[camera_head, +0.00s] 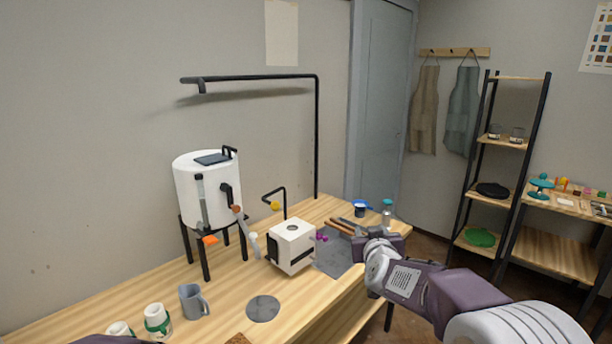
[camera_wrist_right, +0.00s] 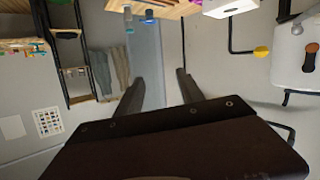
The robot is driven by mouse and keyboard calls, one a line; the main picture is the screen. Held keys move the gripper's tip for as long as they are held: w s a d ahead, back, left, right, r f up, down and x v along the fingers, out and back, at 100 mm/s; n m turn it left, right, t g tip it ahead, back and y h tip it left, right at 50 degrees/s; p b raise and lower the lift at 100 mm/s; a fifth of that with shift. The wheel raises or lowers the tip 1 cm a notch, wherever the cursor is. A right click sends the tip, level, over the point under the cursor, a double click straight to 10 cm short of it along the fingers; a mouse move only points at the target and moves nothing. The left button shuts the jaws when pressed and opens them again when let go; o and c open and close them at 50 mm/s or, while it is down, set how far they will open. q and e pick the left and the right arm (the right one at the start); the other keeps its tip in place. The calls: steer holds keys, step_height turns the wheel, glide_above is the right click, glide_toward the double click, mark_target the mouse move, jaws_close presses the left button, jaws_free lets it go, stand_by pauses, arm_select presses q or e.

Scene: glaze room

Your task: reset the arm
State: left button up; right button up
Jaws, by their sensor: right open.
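My right arm (camera_head: 440,290) reaches in from the lower right in the head view. Its wrist end is over the right end of the wooden table, by the grey mat. In the right wrist view my right gripper (camera_wrist_right: 158,84) shows two dark fingers spread apart with nothing between them. That view is upside down, with the table edge at the top. The gripper's fingertips are hard to make out in the head view. My left gripper is not in view; only a dark purple piece of me shows at the bottom left of the head view.
On the table (camera_head: 215,293) stand a white tank (camera_head: 205,180) on black legs, a white box (camera_head: 291,250), a grey mug (camera_head: 193,301), two white cups with green bands, a blue cup (camera_head: 360,209) and a bottle (camera_head: 387,210). A black shelf rack (camera_head: 487,190) stands at right.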

steer(key=s+f+g, duration=0.4)
steer(key=s+f, duration=0.4)
steer(key=s, duration=0.3)
steer(key=s+d+f+g+y, duration=0.1)
steer(key=s+f+g, duration=0.4)
steer(key=s+f, duration=0.3)
steer(key=s+f+g, duration=0.5)
steer(key=s+f, duration=0.3)
steer(key=s, duration=0.7)
steer(key=shift+s+d+f+m+y, duration=0.2)
steer(key=shift+d+m+y, duration=0.1)
steer(key=shift+m, duration=0.1)
steer(key=shift+w, duration=0.1)
